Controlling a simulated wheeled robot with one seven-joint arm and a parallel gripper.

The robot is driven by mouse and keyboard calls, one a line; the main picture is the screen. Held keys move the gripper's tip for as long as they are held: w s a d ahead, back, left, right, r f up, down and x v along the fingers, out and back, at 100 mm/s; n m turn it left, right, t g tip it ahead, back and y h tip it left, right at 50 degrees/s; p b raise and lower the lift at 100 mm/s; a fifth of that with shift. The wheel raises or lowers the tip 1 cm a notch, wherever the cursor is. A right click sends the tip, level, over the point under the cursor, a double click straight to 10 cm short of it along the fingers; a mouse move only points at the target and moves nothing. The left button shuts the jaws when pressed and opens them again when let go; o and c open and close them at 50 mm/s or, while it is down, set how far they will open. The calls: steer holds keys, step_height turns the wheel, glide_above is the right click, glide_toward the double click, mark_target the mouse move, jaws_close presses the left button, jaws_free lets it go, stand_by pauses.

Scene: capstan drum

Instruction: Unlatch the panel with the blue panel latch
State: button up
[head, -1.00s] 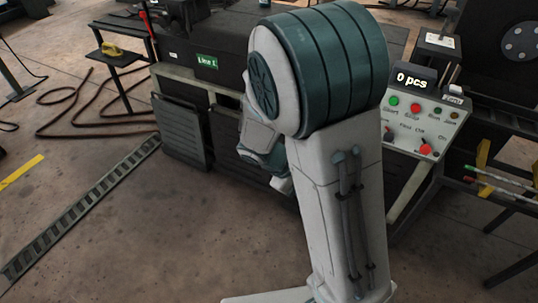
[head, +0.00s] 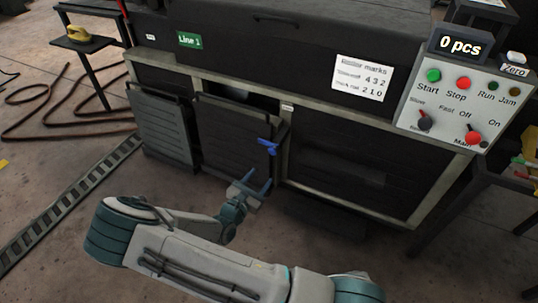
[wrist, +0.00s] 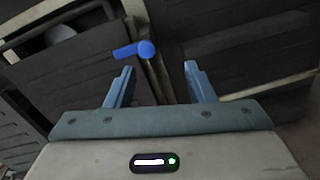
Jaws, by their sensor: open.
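The blue panel latch (head: 268,146) sits on the right edge of a dark panel (head: 232,138) on the machine's lower front. In the wrist view the latch (wrist: 136,50) shows a round knob with a short arm pointing left. My gripper (head: 255,187) is open and empty, a little below the latch in the head view. In the wrist view the latch lies ahead of my two blue fingers (wrist: 160,82), nearer the left one, and appears apart from them. A gap shows above the panel's top edge.
Another dark panel (head: 163,124) leans at the left, beside the latched one. A light frame post (head: 283,140) stands right of the latch. The control box (head: 440,105) with buttons and switches is at the upper right. Open floor (head: 70,230) lies at the left, with a hose (head: 60,125).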

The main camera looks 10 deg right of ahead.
mark_target(271, 152)
steer(key=shift+n+t+y, duration=0.5)
steer(key=shift+n+t, duration=0.2)
steer(key=shift+n, duration=0.1)
steer(key=b+x, duration=0.1)
steer(key=x, duration=0.3)
steer(key=a+f+b+x, duration=0.1)
steer(key=b+x, duration=0.1)
steer(key=x, duration=0.3)
steer(key=w+f+b+x, duration=0.1)
steer(key=b+x, duration=0.1)
steer(key=x, duration=0.3)
steer(key=shift+w+a, duration=0.15)
steer(key=shift+a, duration=0.1)
steer(key=shift+c, duration=0.3)
jaws_close()
